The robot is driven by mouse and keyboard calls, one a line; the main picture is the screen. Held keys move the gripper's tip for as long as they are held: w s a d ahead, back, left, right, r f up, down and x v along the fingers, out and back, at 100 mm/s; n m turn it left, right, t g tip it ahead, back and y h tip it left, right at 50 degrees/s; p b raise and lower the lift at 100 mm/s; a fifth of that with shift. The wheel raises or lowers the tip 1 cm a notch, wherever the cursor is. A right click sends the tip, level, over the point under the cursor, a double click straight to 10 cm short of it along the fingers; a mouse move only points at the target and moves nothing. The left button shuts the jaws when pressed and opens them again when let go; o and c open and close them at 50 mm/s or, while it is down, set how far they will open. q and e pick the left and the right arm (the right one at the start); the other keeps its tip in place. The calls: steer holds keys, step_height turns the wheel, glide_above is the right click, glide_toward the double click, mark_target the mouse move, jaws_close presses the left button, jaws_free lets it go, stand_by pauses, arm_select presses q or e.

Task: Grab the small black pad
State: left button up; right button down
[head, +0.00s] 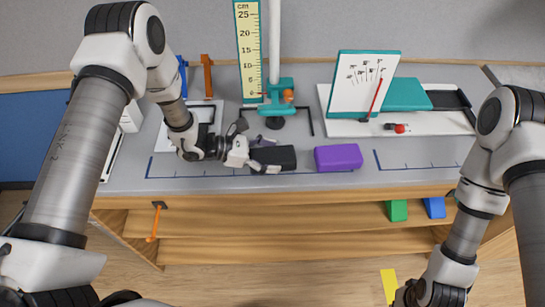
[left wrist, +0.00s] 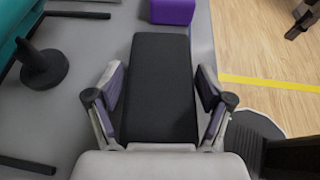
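The small black pad (head: 282,157) is a dark rectangular block lying on the grey bench top near its front edge, left of a purple block. My left gripper (head: 264,156) is at the pad's left end. In the left wrist view the pad (left wrist: 160,75) lies lengthwise between the two spread fingers of this gripper (left wrist: 160,90), with narrow gaps at its sides. The pad's near end is hidden by the gripper body. My right arm comes down at the lower right, and its gripper (head: 425,293) is partly cut off by the bottom edge, away from the bench.
The purple block (head: 338,157) sits just beyond the pad's far end. A teal stand (head: 277,97) with a ruler is behind the pad. A white gauge (head: 363,85) stands at the back right. Green (head: 397,210) and blue (head: 434,207) blocks are below the bench's front edge.

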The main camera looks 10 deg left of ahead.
arm_select(q)
steer(key=c, duration=0.4)
steer(key=shift+r, duration=0.1)
